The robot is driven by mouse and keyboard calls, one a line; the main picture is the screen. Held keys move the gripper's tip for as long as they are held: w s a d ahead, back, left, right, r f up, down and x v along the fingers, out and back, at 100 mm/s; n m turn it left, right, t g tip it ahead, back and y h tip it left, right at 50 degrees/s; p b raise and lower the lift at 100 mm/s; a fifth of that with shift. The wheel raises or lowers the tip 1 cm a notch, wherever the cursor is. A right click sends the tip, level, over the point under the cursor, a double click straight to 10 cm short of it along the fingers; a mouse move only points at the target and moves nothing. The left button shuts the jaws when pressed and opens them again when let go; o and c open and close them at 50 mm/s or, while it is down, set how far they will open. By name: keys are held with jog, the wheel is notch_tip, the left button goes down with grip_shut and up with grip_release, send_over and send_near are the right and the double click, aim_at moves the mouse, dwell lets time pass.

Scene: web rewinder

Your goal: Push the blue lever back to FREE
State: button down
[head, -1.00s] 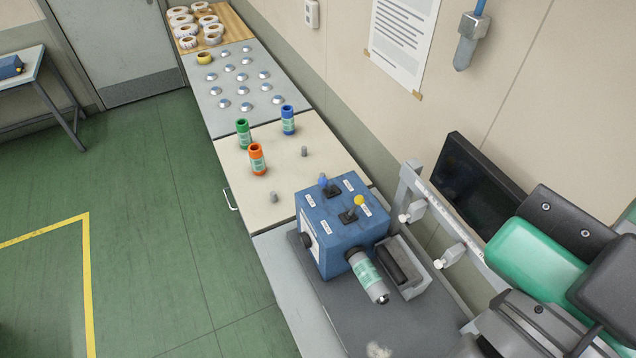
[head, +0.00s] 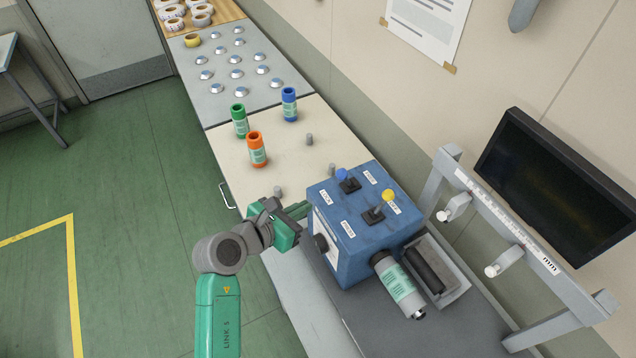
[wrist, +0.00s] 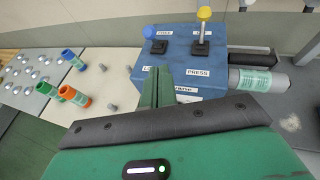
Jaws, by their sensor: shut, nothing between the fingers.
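The blue lever (head: 341,174) stands on top of the blue control box (head: 360,255), at its back left. It also shows in the wrist view (wrist: 149,32), above and left of my fingertips. A yellow-knobbed lever (head: 389,196) stands to its right. White labels lie around the levers; in the wrist view one near the blue lever looks like FREE (wrist: 164,31), and the label on the near side is partly hidden. My gripper (head: 303,210) is shut and empty at the left side of the box, apart from the blue lever. Its fingers (wrist: 157,86) point toward the box.
A grey roller with a labelled tube (head: 398,282) is at the box's right. A ruled rail and monitor (head: 555,190) stand right.

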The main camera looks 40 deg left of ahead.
jog(key=shift+s+a+f+n, duration=0.35)
jog(key=shift+f+n, duration=0.15)
jog(key=shift+f, duration=0.1)
jog(key=shift+s+a+f+n, duration=0.25)
jog(key=shift+a+f+n, duration=0.05)
jog(key=shift+f+n, duration=0.25)
jog(key=b, duration=0.1)
send_near(346, 177)
jog(key=f, duration=0.3)
jog(key=w+f, duration=0.1)
jog(key=f, duration=0.1)
jog(key=shift+a+f, duration=0.25)
jog(key=shift+a, duration=0.1)
jog(key=w, duration=0.1)
jog(key=w+r, duration=0.1)
jog(key=w, duration=0.1)
jog(key=shift+a+r, duration=0.25)
jog(key=shift+a, duration=0.05)
jog(key=shift+w, duration=0.3)
jog(key=shift+r, duration=0.15)
